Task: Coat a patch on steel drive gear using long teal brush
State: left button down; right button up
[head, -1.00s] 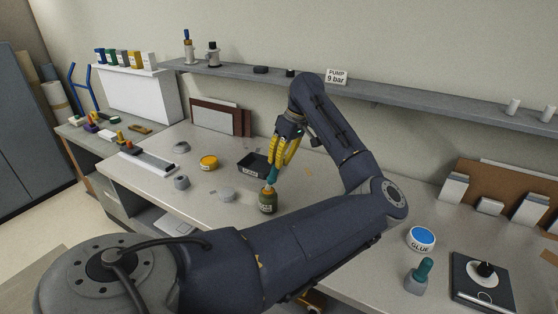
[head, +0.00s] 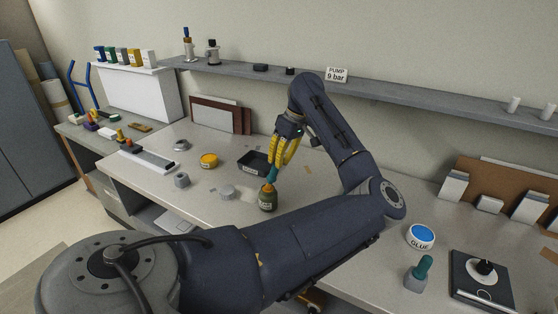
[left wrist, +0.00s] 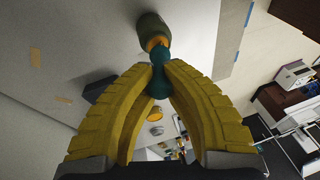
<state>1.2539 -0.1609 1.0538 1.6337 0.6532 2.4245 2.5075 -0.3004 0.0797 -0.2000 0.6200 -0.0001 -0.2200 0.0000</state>
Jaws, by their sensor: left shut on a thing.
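My left gripper (head: 285,150), with yellow fingers, is shut on the teal brush handle (head: 271,175). My right gripper is not seen.
A glue tub (head: 421,236), a teal-topped grey bottle (head: 419,273) and a black board (head: 483,280) are at the right. A shelf (head: 400,98) runs along the wall.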

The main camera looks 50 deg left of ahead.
pick_arm(q)
jog(key=shift+r, duration=3.5)
